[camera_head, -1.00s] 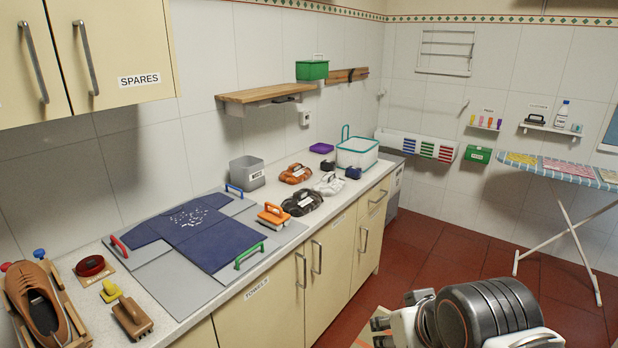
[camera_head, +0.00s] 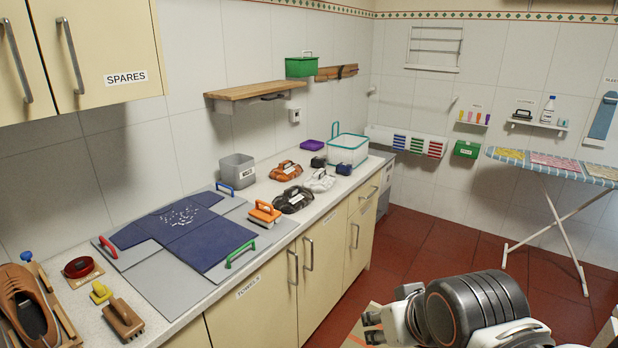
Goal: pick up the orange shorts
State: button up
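A crumpled orange-brown cloth bundle (camera_head: 284,174), which looks like the orange shorts, lies on the counter near the wall. It has a dark handle and a small white label too small to read. A black bundle (camera_head: 294,202) lies just in front of it and a white bundle (camera_head: 320,182) to its right. My gripper (camera_head: 373,328) shows only in part at the bottom, low in front of the cupboards and well away from the bundle. Whether its fingers are open or shut is unclear.
A grey bin (camera_head: 237,171) stands left of the bundle and a teal-rimmed basket (camera_head: 348,150) to the right. A wooden shelf (camera_head: 252,94) overhangs the back.

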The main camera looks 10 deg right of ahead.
aim_at(287, 170)
jog(key=i+l+u, duration=0.35)
jog(key=i+l, duration=0.75)
jog(key=i, duration=0.4)
jog(key=i+l+u, duration=0.4)
jog(key=i+l, duration=0.95)
jog(key=l, duration=0.2)
